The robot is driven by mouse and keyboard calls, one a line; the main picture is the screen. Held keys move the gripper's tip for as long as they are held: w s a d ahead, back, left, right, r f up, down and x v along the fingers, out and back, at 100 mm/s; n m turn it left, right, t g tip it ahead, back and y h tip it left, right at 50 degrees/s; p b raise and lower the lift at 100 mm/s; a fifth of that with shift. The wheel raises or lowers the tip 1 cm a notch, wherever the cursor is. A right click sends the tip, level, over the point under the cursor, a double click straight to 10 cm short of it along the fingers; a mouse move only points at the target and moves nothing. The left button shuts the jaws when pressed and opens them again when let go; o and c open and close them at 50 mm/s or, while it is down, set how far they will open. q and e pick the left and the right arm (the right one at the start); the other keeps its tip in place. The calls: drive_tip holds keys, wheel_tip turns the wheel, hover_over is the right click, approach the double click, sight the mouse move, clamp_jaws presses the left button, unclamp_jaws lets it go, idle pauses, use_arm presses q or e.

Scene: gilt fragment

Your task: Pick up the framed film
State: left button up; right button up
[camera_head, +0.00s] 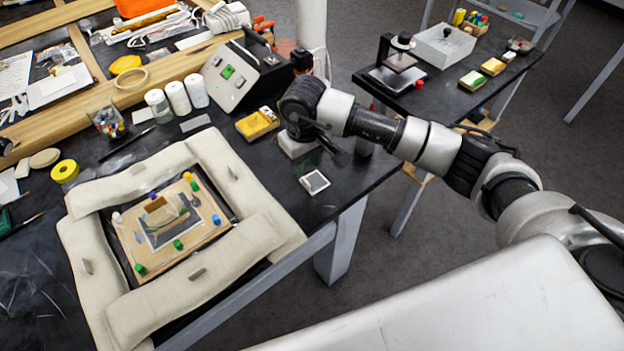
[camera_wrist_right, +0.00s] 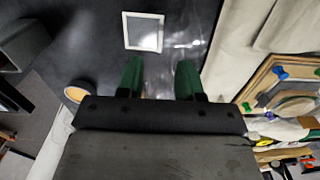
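The framed film (camera_head: 314,182) is a small square with a white frame and a grey middle. It lies flat on the black table (camera_head: 345,185) near its right edge. In the right wrist view the framed film (camera_wrist_right: 143,31) lies beyond the fingertips, slightly left of centre. My right gripper (camera_head: 338,152) is just above and to the right of the film in the head view, apart from it. Its two green fingers show spread and empty in the right wrist view (camera_wrist_right: 160,75). My left gripper is not in view.
Beige padded bolsters (camera_head: 240,185) surround a board (camera_head: 170,225) with coloured pins, left of the film. A yellow tray (camera_head: 257,123) and a grey control box (camera_head: 240,75) stand behind. A second black table (camera_head: 440,95) stands at the right. The table around the film is clear.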

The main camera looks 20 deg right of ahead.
sight(306, 181)
drive_tip(key=shift+f, duration=0.8)
wheel_tip(306, 181, down, 4)
drive_tip(key=shift+f+p, duration=0.15)
drive_tip(key=shift+p, duration=1.05)
drive_tip(key=shift+f, duration=0.55)
clamp_jaws()
